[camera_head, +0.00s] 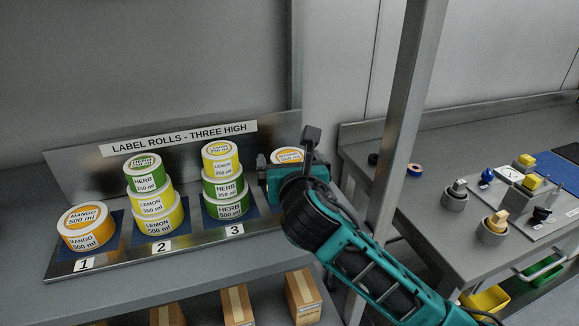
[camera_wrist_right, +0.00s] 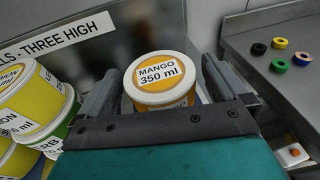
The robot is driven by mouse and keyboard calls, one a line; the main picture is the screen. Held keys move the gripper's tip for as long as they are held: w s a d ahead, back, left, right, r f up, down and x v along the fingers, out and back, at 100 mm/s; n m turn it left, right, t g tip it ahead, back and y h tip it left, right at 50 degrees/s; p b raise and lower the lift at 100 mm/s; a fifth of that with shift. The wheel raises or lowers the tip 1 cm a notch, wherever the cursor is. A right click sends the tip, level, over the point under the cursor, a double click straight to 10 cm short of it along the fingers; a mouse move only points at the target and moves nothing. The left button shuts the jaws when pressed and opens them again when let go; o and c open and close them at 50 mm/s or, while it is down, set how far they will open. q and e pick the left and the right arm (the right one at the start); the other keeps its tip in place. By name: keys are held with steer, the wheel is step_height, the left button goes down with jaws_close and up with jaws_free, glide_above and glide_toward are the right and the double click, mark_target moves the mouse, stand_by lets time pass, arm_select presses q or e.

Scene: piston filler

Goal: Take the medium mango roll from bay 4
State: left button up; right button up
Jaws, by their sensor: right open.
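The mango roll (camera_wrist_right: 160,85), with an orange side and a white-rimmed lid reading "MANGO 350 ml", stands between the fingers of my right gripper (camera_wrist_right: 162,68) in the right wrist view. The fingers are open on either side of it, with a gap showing at the left; I cannot tell whether the right finger touches. In the head view only the top of this roll (camera_head: 287,154) shows behind my right gripper (camera_head: 286,158). The bay's number and whatever is under the roll are hidden. My left gripper is not in view.
Left of it, bay 3 holds a stack of herb and lemon rolls (camera_head: 223,188), bay 2 another stack (camera_head: 152,205), and bay 1 a mango 500 ml roll (camera_head: 86,228). A grey upright post (camera_head: 405,110) stands right of my gripper. Boxes (camera_head: 238,304) lie below the shelf.

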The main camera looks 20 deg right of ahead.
steer(key=shift+w+f, duration=0.1)
steer(key=shift+w, duration=0.3)
steer(key=shift+c, duration=0.2)
steer(key=c, duration=1)
